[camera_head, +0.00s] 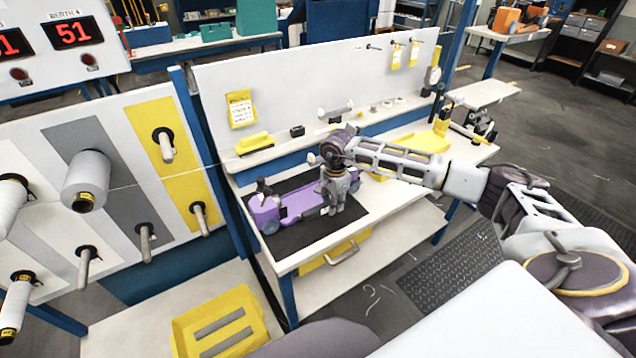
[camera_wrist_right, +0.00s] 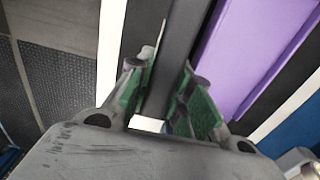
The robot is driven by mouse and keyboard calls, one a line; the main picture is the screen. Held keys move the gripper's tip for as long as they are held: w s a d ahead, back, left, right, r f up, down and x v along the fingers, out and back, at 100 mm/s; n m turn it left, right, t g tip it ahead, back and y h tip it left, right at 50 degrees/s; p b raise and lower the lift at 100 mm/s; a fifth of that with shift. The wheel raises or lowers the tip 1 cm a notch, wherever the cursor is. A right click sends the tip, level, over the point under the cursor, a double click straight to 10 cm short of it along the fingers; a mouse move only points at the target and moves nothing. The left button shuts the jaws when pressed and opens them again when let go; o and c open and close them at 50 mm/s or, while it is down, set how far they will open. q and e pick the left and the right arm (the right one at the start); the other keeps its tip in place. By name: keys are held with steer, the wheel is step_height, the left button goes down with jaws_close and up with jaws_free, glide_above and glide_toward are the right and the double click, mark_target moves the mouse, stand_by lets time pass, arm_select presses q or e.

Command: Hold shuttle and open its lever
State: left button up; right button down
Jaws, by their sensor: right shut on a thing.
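The purple shuttle (camera_head: 300,203) lies on a black mat (camera_head: 292,240) on the workbench, its long side running left to right. A dark part stands up at its left end (camera_head: 263,190). My right gripper (camera_head: 336,208) points down at the shuttle's right half. In the right wrist view, its green-padded fingers (camera_wrist_right: 168,102) are shut on a dark grey bar (camera_wrist_right: 176,62) of the shuttle. The purple body (camera_wrist_right: 248,45) shows beside that bar. I cannot make out the lever, and the gripper hides part of the shuttle. My left gripper is not in view.
A white back panel (camera_head: 300,85) stands behind the bench, with small parts on a ledge. A yellow tray (camera_head: 425,140) is at the bench's right. A bobbin rack (camera_head: 110,160) stands at the left. A yellow bin (camera_head: 215,320) sits low in front.

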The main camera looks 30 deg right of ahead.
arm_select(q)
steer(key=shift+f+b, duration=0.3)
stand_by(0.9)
